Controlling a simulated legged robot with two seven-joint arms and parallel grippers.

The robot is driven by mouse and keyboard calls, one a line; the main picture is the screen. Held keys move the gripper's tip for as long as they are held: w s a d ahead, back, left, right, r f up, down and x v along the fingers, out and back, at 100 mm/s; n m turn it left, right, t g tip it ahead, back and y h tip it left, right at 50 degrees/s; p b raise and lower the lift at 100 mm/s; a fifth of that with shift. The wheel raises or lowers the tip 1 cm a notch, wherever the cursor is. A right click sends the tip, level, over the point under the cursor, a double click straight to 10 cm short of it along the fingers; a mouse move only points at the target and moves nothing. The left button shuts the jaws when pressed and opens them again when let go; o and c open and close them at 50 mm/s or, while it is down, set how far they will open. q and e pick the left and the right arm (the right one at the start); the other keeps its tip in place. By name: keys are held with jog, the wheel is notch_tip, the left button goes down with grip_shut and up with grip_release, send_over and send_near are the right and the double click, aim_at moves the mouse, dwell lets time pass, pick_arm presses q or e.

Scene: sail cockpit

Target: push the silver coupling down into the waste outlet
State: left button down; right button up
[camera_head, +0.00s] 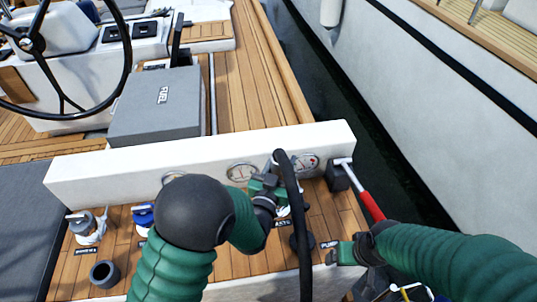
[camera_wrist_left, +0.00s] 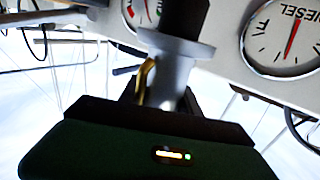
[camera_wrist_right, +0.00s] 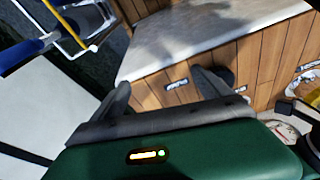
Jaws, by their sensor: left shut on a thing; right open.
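The silver coupling (camera_wrist_left: 175,65) is upright between my left gripper's fingers in the left wrist view, with a dark piece above it. In the head view my left gripper (camera_head: 270,184) is shut on it beside the black hose (camera_head: 296,190), which arches down toward the front. The gripper and hose mostly hide the coupling there. The waste outlet is near the white fitting (camera_head: 283,211), by a partly covered label; its opening is hidden, so I cannot tell whether the coupling touches it. My right gripper (camera_wrist_right: 165,85) is open and empty over the wooden side.
A white gauge panel (camera_head: 210,158) stands behind the deck fittings. A red-handled lever (camera_head: 371,205) is at the right. A grey-capped filler (camera_head: 84,226), a blue cap (camera_head: 143,214) and a black cup (camera_head: 104,273) are at the left. Dark water lies beyond the right edge.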

aim_at(281, 175)
pick_arm(q)
jog(key=shift+a+f, duration=0.25)
jog(key=shift+f, duration=0.05)
notch_tip(281, 175, down, 5)
jog(key=b, duration=0.4)
jog(key=shift+d+r, duration=0.1)
jog(key=shift+d+f, duration=0.1)
jog(key=shift+f, duration=0.1)
jog(key=shift+a, duration=0.25)
jog(key=shift+d, duration=0.15)
jog(key=shift+b, duration=0.3)
jog(key=shift+f+b, duration=0.5)
jog(key=shift+f, duration=0.05)
dwell(0.3)
jog(key=c, duration=1.1)
grip_release()
jog(key=shift+s, duration=0.1)
jog(key=shift+c, duration=0.2)
